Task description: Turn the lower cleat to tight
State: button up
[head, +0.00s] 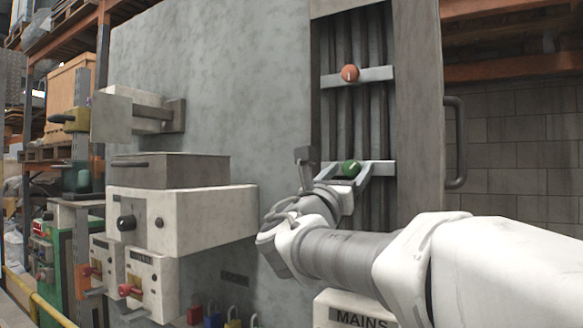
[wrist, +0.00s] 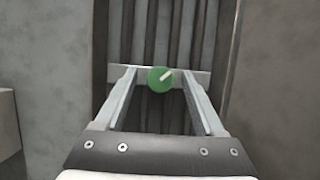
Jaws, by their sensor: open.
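The lower cleat is a pale bar (head: 381,169) across the dark vertical cables, with a round green knob (head: 351,168) on it. In the wrist view the green knob (wrist: 160,79) shows a pale pointer mark slanting to the upper right. My gripper (wrist: 159,75) is open, with one finger on each side of the knob and visible gaps between. The fingertips are near the bar (wrist: 199,77); I cannot tell whether they touch it. In the head view my gripper (head: 350,172) partly hides the lower cleat. The upper cleat (head: 376,75) has an orange-red knob (head: 350,73).
The cables run in a recess between a grey wall panel (head: 230,80) and a grey post (head: 418,110). A dark handle (head: 458,140) stands out right of the post. Grey boxes (head: 180,220) with knobs project at left. A MAINS box (head: 345,312) is below my arm.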

grip_shut()
dwell(0.4)
